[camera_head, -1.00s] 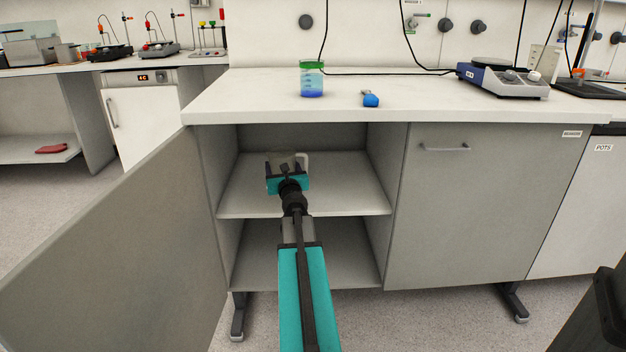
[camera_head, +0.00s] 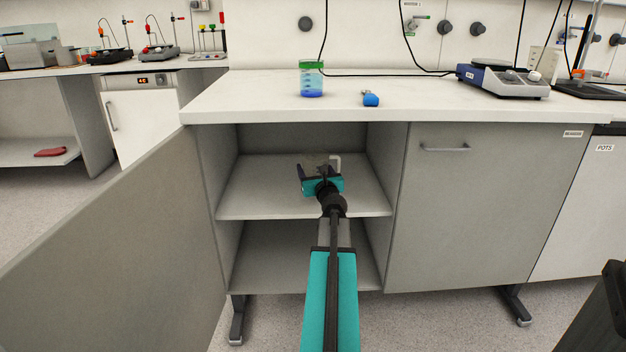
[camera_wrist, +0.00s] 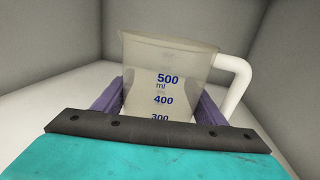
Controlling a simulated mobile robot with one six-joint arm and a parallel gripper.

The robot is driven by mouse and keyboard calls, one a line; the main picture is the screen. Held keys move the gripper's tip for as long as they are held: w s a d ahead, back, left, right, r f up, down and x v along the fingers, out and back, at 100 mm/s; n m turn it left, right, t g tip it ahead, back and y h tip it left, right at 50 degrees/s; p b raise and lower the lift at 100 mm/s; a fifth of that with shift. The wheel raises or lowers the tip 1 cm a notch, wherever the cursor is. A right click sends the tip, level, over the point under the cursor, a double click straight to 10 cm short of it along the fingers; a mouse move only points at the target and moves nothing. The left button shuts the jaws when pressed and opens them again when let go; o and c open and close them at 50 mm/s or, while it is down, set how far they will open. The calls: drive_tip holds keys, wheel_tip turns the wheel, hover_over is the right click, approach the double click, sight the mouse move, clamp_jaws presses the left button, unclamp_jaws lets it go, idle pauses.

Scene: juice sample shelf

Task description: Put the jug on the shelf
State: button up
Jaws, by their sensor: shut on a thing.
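The jug (camera_wrist: 168,75) is a translucent measuring jug with blue volume marks and a white handle (camera_wrist: 236,80) on its right. My gripper (camera_wrist: 162,105) is shut on it, with one purple finger on each side. In the head view the jug (camera_head: 318,163) is mostly hidden behind my gripper (camera_head: 321,178), and its handle shows at the right. Both are inside the open cabinet, over the upper shelf (camera_head: 255,200). The jug looks upright. I cannot tell whether its base touches the shelf.
The open cabinet door (camera_head: 120,240) stands at the left. The lower shelf (camera_head: 260,262) looks empty. The counter (camera_head: 430,100) above carries a green-lidded bottle (camera_head: 311,78), a small blue object (camera_head: 370,99) and a hotplate (camera_head: 500,80). The upper shelf is clear on the left.

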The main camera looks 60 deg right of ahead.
drive_tip(key=shift+f, duration=0.15)
drive_tip(key=shift+f+b, duration=1.35)
drive_tip(key=shift+f, duration=0.25)
drive_tip(key=shift+f, duration=0.15)
drive_tip(key=o, duration=1.2)
